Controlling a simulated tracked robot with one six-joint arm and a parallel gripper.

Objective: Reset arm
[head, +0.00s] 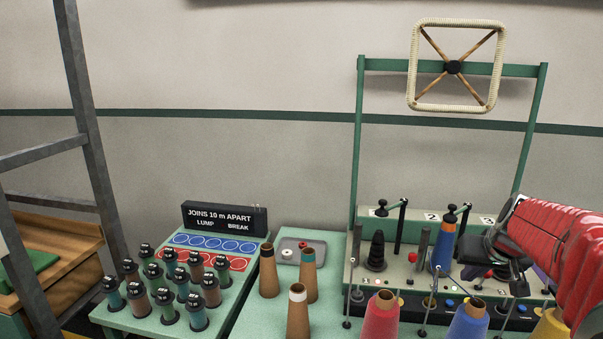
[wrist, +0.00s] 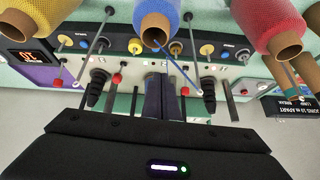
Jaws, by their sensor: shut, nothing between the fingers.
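My gripper (wrist: 160,80) is shut and empty in the wrist view, its two dark fingers close together at the middle. In the head view my gripper (head: 495,245) is at the right, at the end of my red-sleeved arm. It is in front of the winding machine (head: 408,279) and covers part of its right side. The exact place of the fingertips is hard to tell in the head view. A blue cone of yarn (head: 468,322) stands in front of the machine, below my gripper; the blue cone also shows at the top of the wrist view (wrist: 156,16).
A red cone (head: 380,318) and a yellow cone (head: 553,326) flank the blue one. Bare brown cones (head: 298,312) and a grey tray (head: 312,250) are left of the machine. Several dark-capped bobbins (head: 163,296) stand further left. A green frame (head: 358,150) rises behind.

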